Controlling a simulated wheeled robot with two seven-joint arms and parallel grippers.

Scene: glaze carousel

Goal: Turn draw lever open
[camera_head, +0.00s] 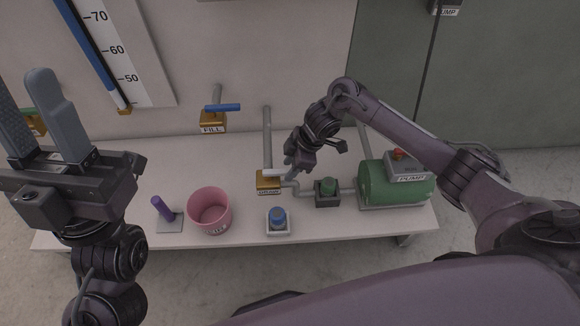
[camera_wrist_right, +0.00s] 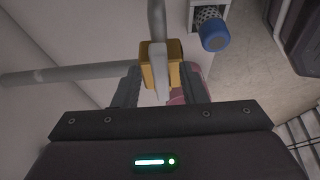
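The draw valve is a yellow block (camera_head: 268,184) with a label on its front, on the table below a grey vertical pipe. Its pale lever (camera_head: 274,173) lies across the top, pointing right toward my right gripper (camera_head: 288,164). In the right wrist view the lever (camera_wrist_right: 160,78) reaches between the two dark fingers of my right gripper (camera_wrist_right: 161,88), with the yellow block (camera_wrist_right: 175,72) behind. The fingers are apart, and gaps show on both sides of the lever. My left gripper (camera_head: 38,115) is raised at the left, open and empty, far from the valve.
A pink bucket (camera_head: 210,213), a purple upright handle (camera_head: 161,208) and a blue-topped item (camera_head: 278,219) stand along the front. The fill valve (camera_head: 213,122) with blue lever is behind left.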

